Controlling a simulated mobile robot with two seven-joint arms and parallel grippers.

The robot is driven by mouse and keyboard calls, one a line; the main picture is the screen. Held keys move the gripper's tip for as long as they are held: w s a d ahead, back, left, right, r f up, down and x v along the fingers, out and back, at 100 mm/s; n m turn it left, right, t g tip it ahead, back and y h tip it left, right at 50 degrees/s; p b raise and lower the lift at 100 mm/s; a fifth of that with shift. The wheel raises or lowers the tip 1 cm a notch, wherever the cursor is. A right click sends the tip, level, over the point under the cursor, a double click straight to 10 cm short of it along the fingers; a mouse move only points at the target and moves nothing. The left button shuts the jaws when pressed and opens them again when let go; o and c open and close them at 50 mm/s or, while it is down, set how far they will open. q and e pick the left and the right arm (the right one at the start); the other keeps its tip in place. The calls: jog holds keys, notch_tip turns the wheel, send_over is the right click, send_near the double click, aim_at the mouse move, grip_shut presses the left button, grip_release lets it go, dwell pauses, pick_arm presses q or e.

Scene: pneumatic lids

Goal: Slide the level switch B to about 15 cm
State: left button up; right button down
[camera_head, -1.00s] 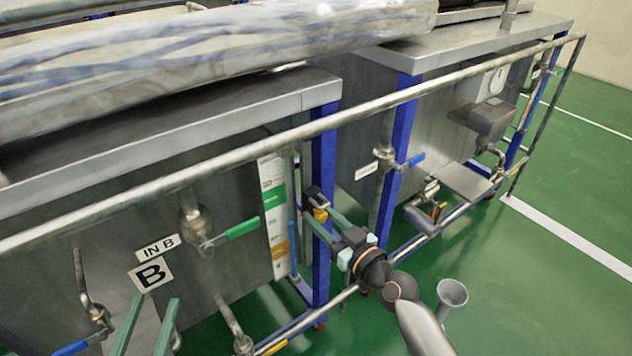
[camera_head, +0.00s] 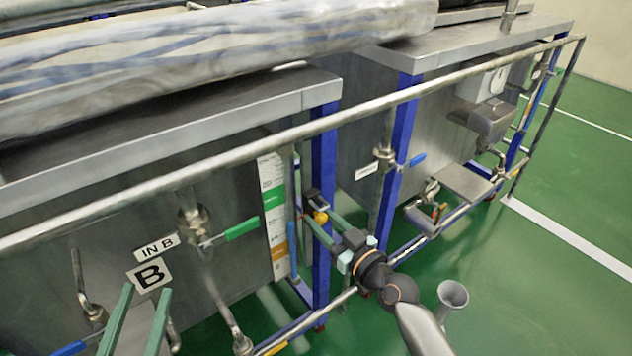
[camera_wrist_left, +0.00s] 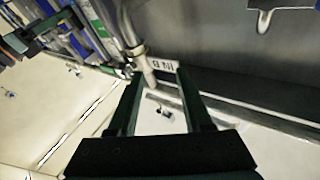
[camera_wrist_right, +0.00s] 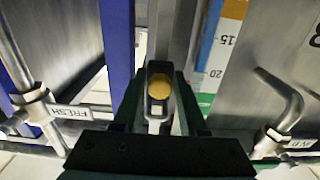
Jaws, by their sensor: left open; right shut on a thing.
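The level switch B is a small black block (camera_head: 312,197) with a round yellow knob (camera_head: 321,217), beside the vertical coloured scale (camera_head: 274,205) on the near tank. My right gripper (camera_head: 316,213) is shut on the switch. In the right wrist view the yellow knob (camera_wrist_right: 158,86) sits between the fingers. The scale (camera_wrist_right: 222,50) shows the numbers 15 and 20 there, with a green band nearest the switch; the exact reading cannot be told. My left gripper (camera_head: 145,290) is open and empty, in front of the tank near the B sign (camera_head: 149,274).
A long metal rail (camera_head: 240,152) runs across in front of the tanks. A green-handled valve (camera_head: 241,229) is left of the scale. A blue post (camera_head: 323,160) stands right of the switch. A lower pipe (camera_head: 335,300) passes beneath my right gripper. Green floor (camera_head: 560,290) is open at right.

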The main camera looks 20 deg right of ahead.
pick_arm(q)
jog(key=shift+r, duration=0.55)
pick_arm(e)
jog(key=shift+f, duration=0.25)
jog(key=shift+f, duration=0.15)
pick_arm(q)
jog(key=shift+s+d+r+m+t+h+b, duration=0.1)
jog(key=shift+s+r+m+t+h, duration=0.1)
jog(key=shift+r, duration=0.15)
jog(key=shift+s+r+m+t+h+b, duration=0.1)
jog(key=shift+r+m+t+h, duration=0.1)
jog(key=shift+r, duration=0.1)
jog(key=shift+s+d+r+m+t+h+b, duration=0.1)
jog(key=shift+s+r+t+h, duration=0.1)
jog(key=shift+r, duration=0.15)
jog(key=shift+r, duration=0.1)
pick_arm(e)
jog(key=shift+f, duration=0.1)
pick_arm(q)
jog(key=shift+s+r+m+t+h+b, duration=0.2)
jog(key=shift+s+r+m+h, duration=0.1)
jog(key=shift+r, duration=0.3)
jog(key=shift+s+r+m+t+h+b, duration=0.1)
jog(key=shift+s+r+m+t+h, duration=0.15)
jog(key=shift+r, duration=0.3)
pick_arm(e)
jog(key=shift+f, duration=0.25)
